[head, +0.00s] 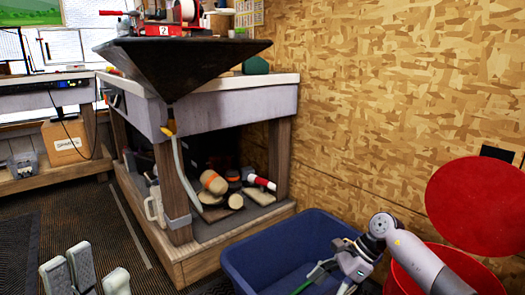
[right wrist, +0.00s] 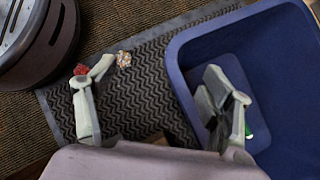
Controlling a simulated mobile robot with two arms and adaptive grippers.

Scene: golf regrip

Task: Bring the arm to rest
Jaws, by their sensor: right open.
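My right arm (head: 415,262) comes in from the lower right in the head view. Its gripper (head: 345,262) is over the right part of the blue bin (head: 245,262). In the right wrist view my right gripper (right wrist: 160,100) has its two fingers wide apart with nothing between them. One finger is over the patterned mat and the other over the blue bin (right wrist: 185,75). My left gripper (head: 98,275) shows at the lower left of the head view, its grey fingers apart and empty. Its arm is out of view.
A thin green thing (head: 308,279) shows in the bin by my right gripper; its far end is hidden. A red bin (head: 480,270) and red disc (head: 480,203) are at the right. A workbench (head: 215,105) stands behind. Dark mat (head: 95,225) covers floor at left.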

